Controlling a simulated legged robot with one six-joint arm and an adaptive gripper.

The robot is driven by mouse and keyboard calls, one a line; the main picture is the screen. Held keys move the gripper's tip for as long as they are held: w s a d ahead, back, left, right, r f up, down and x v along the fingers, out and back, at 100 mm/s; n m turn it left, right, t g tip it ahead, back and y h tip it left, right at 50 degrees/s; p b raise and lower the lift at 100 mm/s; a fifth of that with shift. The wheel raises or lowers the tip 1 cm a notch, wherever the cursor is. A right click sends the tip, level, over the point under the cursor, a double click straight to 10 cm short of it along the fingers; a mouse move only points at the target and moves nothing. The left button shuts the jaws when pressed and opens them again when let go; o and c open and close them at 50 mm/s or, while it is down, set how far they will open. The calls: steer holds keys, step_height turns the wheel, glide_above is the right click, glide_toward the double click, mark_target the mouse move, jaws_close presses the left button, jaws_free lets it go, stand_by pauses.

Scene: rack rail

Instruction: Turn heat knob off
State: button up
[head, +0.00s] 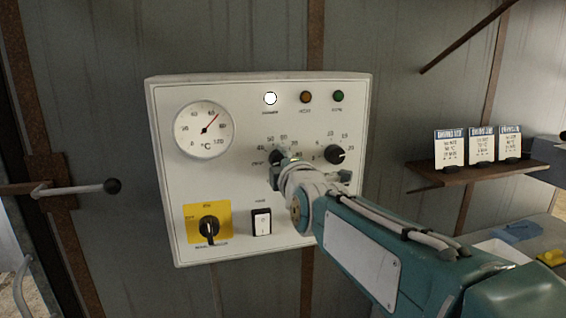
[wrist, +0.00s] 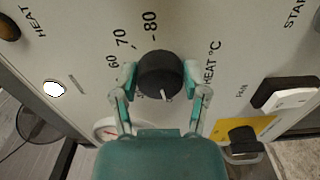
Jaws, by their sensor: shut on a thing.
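The heat knob (wrist: 160,70) is a round black knob on a white control panel (head: 240,100). My gripper (wrist: 161,78) is shut on it, one finger on each side. In the wrist view the knob's white pointer line aims at the bottom of the picture, towards my gripper's body. The numbers 60, 70 and 80 show above the knob, and "HEAT °C" is printed to its right. In the head view the heat knob (head: 276,171) is partly hidden behind my gripper (head: 283,170), with an "OFF" mark just to its left.
A second black knob (head: 335,155) sits close to the right of my gripper. The panel also carries a round gauge (head: 204,130), lamps, a yellow-plated rotary switch (head: 209,229) and a white rocker switch (head: 261,222). A shelf with cards (head: 480,172) is at the right.

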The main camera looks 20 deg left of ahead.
steer(key=shift+a+f+n, duration=0.1)
steer(key=shift+f+n, duration=0.2)
steer(key=shift+f, duration=0.05)
steer(key=o, duration=1)
steer(key=shift+o, duration=0.8)
steer(key=shift+a, duration=0.1)
steer(key=shift+a+r, duration=0.1)
steer(key=shift+r, duration=0.1)
steer(key=shift+s+d, duration=0.2)
steer(key=v, duration=1.1)
steer(key=shift+s, duration=0.3)
steer(key=shift+d, duration=0.1)
